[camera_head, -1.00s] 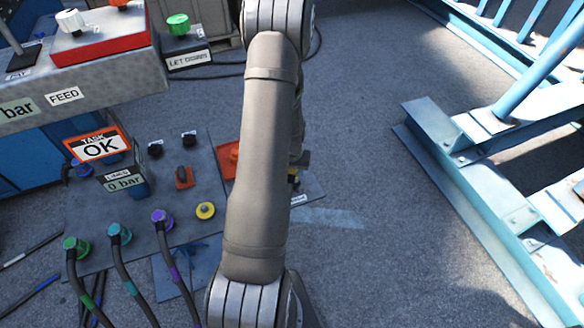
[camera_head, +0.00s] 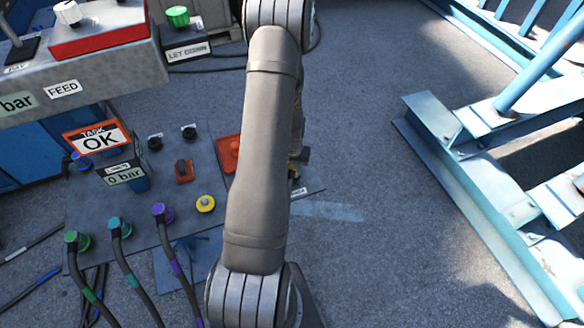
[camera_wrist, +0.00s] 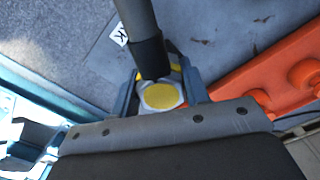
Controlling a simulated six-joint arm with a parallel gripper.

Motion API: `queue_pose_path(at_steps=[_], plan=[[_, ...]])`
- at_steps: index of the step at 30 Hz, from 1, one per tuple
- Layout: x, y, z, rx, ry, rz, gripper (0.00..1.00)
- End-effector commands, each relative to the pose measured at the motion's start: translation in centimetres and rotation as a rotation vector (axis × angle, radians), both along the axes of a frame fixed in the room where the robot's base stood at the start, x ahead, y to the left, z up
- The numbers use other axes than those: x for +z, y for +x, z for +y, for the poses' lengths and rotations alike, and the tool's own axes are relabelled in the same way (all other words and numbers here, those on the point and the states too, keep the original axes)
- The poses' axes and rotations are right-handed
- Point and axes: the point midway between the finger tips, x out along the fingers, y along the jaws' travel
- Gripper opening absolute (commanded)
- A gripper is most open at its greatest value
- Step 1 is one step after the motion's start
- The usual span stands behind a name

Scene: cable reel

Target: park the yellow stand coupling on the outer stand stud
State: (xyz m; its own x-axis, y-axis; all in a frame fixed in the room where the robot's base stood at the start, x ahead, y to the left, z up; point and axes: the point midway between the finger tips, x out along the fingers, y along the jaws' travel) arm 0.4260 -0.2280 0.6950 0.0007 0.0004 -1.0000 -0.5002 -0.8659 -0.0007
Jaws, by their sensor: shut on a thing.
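In the wrist view, my gripper (camera_wrist: 160,92) is shut on the yellow coupling (camera_wrist: 160,96), whose round yellow face sits in a pale ring between the two fingers. A thick dark hose (camera_wrist: 146,50) lies across the coupling's far edge and runs up out of the picture. An orange part with rounded bosses (camera_wrist: 296,88) lies to the right of the gripper, apart from the coupling. I cannot tell which boss is the outer stand stud.
A grey panel (camera_head: 130,205) at left carries green, teal and purple hose couplings (camera_head: 162,213), a yellow round fitting (camera_head: 205,204) and two black knobs. A sign reads OK (camera_head: 97,140). A blue steel frame (camera_head: 470,190) stands at right; floor between is clear.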

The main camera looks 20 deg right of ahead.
Motion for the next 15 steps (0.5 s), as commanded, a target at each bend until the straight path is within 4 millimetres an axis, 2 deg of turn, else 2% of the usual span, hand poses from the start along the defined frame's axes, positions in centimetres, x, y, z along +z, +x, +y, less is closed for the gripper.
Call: queue_pose_path(at_steps=[8,9,12,15], plan=[[-0.55,0.04,-0.02,0.0,-0.001,-0.001,0.14],[-0.54,0.04,-0.02,0.0,-0.001,-0.001,0.48],[-0.53,0.04,-0.02,0.0,-0.001,-0.001,0.67],[-0.53,0.02,-0.01,0.0,0.0,0.0,0.67]])
